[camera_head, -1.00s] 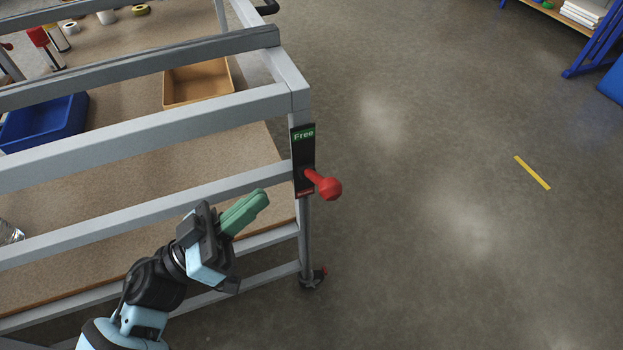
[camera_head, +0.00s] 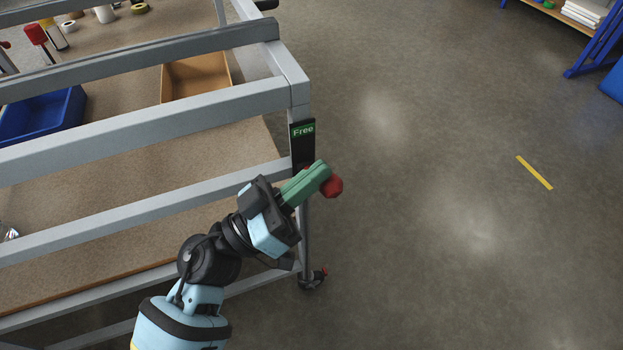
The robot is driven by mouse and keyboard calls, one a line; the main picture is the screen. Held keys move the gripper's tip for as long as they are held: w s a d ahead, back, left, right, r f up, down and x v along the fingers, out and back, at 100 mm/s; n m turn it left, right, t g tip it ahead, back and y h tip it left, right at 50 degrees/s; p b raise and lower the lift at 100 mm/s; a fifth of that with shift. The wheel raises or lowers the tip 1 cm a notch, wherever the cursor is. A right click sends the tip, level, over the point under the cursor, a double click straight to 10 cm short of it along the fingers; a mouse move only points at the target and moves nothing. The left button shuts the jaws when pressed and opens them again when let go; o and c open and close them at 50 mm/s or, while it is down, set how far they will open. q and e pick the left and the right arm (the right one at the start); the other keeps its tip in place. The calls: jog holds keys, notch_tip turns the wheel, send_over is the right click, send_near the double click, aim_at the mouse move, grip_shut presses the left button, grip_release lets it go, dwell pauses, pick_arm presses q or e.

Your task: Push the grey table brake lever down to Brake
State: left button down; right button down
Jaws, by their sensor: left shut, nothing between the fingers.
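The brake lever shows as a red knob (camera_head: 333,186) at the grey table's right corner post. Its black plate (camera_head: 302,150) carries a green "Free" label (camera_head: 303,130) at the top. The lower part of the plate and most of the lever's stem are hidden behind my gripper. My left gripper (camera_head: 323,172) is shut and empty, its green fingertips over the lever just beside the knob. I cannot tell whether they touch it. The grey table frame (camera_head: 200,119) runs across the left. My right gripper is not in view.
A blue bin (camera_head: 40,118) and an orange-brown bin (camera_head: 196,77) are on the table. Grey rails cross just left of my arm. A caster (camera_head: 313,279) stands below the post. The floor to the right is clear, with a yellow strip (camera_head: 535,173).

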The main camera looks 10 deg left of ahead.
aim_at(325, 196)
pick_arm(q)
jog(key=shift+f, duration=0.1)
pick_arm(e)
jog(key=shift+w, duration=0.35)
pick_arm(q)
jog(key=shift+s+f, duration=0.1)
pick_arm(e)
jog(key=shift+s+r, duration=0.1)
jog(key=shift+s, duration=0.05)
